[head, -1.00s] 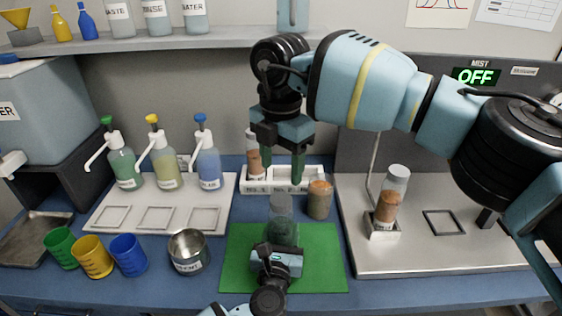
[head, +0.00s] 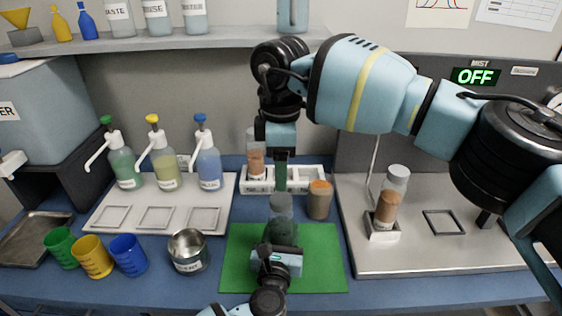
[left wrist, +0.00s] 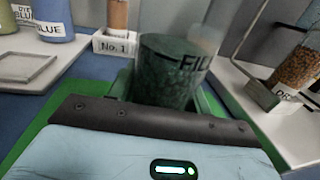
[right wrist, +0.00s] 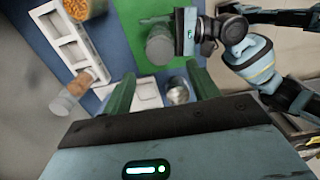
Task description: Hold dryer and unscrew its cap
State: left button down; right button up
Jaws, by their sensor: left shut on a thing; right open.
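The dryer, a dark grey-green cylinder with a paler top (head: 281,208), stands upright on the green mat (head: 325,272). In the left wrist view the dryer (left wrist: 165,75) shows lettering starting "FIL". My left gripper (head: 277,258) is shut on its lower body from the front. My right gripper (head: 281,188) is open and empty, pointing down above and slightly behind the dryer, apart from it. In the right wrist view the dryer's round top (right wrist: 160,45) lies beyond the spread fingers. The cap's seam cannot be made out.
A brown jar (head: 319,200) stands close right of the dryer. Behind is a white numbered rack (head: 310,180) with a vial (head: 256,155). A steel cup (head: 188,250) stands left of the mat. At right, a metal platform (head: 440,262) holds a vial in a stand (head: 390,200).

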aim_at(281, 199)
jog(key=shift+f, duration=3.8)
jog(key=c, duration=1.1)
jog(key=shift+o, duration=0.2)
